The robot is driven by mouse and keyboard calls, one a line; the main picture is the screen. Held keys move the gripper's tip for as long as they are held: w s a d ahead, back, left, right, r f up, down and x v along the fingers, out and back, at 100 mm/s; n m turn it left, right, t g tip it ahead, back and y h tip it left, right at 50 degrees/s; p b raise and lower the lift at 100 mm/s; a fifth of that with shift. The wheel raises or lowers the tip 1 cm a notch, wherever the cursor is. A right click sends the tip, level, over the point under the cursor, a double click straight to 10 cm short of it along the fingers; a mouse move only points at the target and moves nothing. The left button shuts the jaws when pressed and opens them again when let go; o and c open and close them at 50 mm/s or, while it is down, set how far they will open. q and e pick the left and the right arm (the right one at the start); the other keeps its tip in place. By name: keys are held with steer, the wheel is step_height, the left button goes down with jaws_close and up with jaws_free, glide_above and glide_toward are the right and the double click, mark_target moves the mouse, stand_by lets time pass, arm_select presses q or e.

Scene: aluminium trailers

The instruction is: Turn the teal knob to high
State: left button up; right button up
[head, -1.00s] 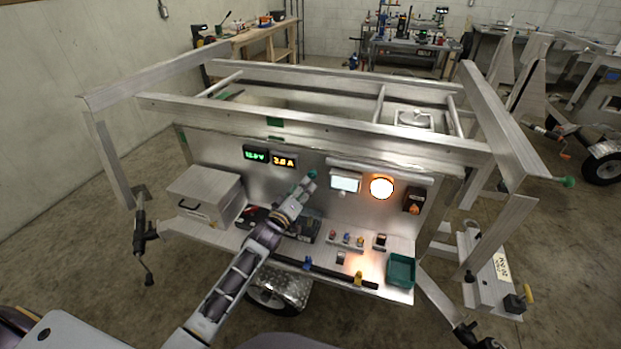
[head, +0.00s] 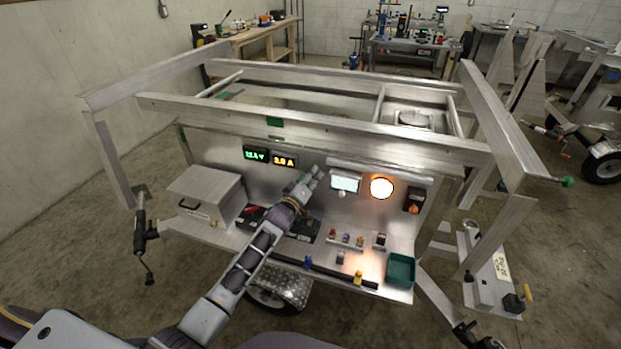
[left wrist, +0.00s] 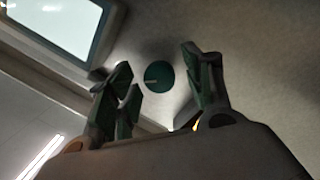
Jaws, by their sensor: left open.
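The teal knob (left wrist: 159,76) is a round disc on the grey metal panel in the left wrist view, with a short pale line pointing to the picture's left. My left gripper (left wrist: 160,88) is open, its two green-padded fingers apart on either side of the knob in that picture. I cannot tell whether they touch it. In the head view my left gripper (head: 317,171) is at the upright panel (head: 228,158), left of the white-lit screen (head: 345,183); the knob is not discernible there. My right gripper is not in view.
A round orange lamp (head: 381,188) glows right of the screen. Two digital readouts (head: 270,158) are at upper left. Below are a silver box (head: 204,190), several small coloured parts (head: 346,239) and a green bin (head: 401,270) on the shelf. Frame rails (head: 300,122) run above the panel.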

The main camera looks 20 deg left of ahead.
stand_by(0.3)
arm_select(q)
steer(key=c, duration=1)
steer(key=shift+m, duration=0.4)
steer(key=m+y, duration=0.1)
steer(key=m, duration=1)
steer(key=m+y, duration=0.2)
steer(key=m, duration=1)
steer(key=m+y+b, duration=0.1)
steer(key=m, duration=1)
steer(key=shift+d+m, duration=0.15)
steer(key=shift+m, duration=0.15)
